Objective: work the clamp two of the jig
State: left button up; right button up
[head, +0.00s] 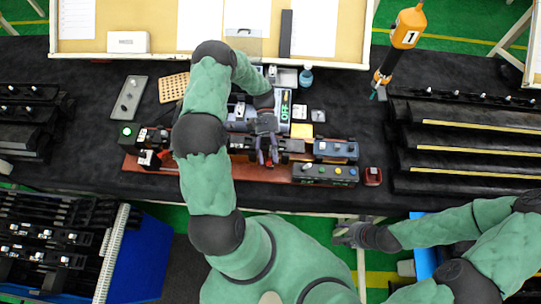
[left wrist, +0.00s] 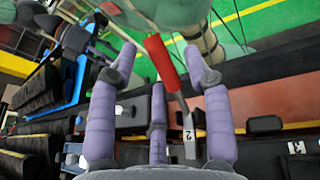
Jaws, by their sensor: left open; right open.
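The jig has a long red-brown base (head: 135,168) on the black bench. My left gripper (head: 266,158) is over the middle of the jig and hides clamp two in the head view. In the left wrist view its purple fingers (left wrist: 160,62) are spread, with the red handle between their tips; contact cannot be told. My right gripper (head: 346,234) is open and empty, beyond the bench's front edge.
A black unit with a green button (head: 127,133) stands at the jig's left end. A button box (head: 325,173) and a small red part (head: 372,176) are at its right. An orange tool marked "1" (head: 405,30) hangs upper right. Black trim racks (head: 465,140) fill the bench's right side.

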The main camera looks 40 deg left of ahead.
pick_arm(q)
jog(key=v, duration=1.1)
jog(key=shift+w+a, duration=0.25)
jog(key=shift+r, duration=0.15)
